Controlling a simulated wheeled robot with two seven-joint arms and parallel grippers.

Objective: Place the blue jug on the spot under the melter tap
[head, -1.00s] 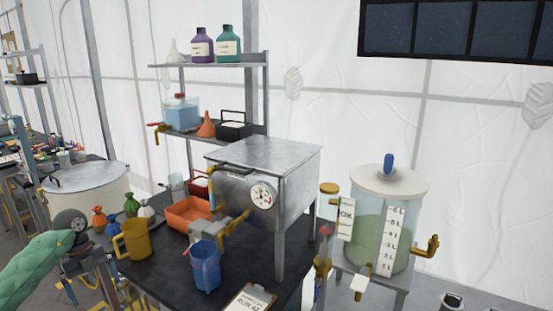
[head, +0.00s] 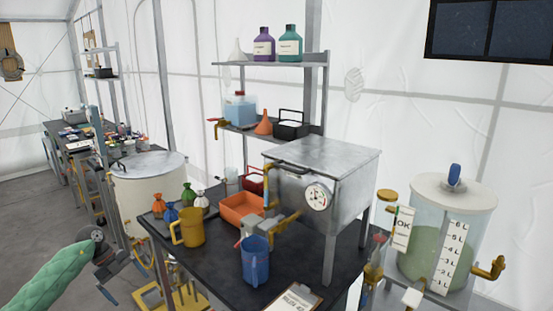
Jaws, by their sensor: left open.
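The blue jug (head: 256,262) stands upright on the dark table (head: 208,262), near its front edge. The melter (head: 325,170) is a grey metal box on legs with a round dial. Its tap (head: 268,226) reaches out at the front left, just above and behind the jug's rim. The spot under the tap cannot be made out; the jug hides part of the table there. My left gripper (head: 122,281) is open and empty, off the table's left side and well apart from the jug. My right gripper is not in view.
A yellow jug (head: 189,228) stands left of the blue jug, with several small tied bags (head: 187,200) behind it. An orange tray (head: 241,208) lies behind the tap. A clipboard (head: 292,298) lies at the front right. A tank (head: 443,245) stands at the right.

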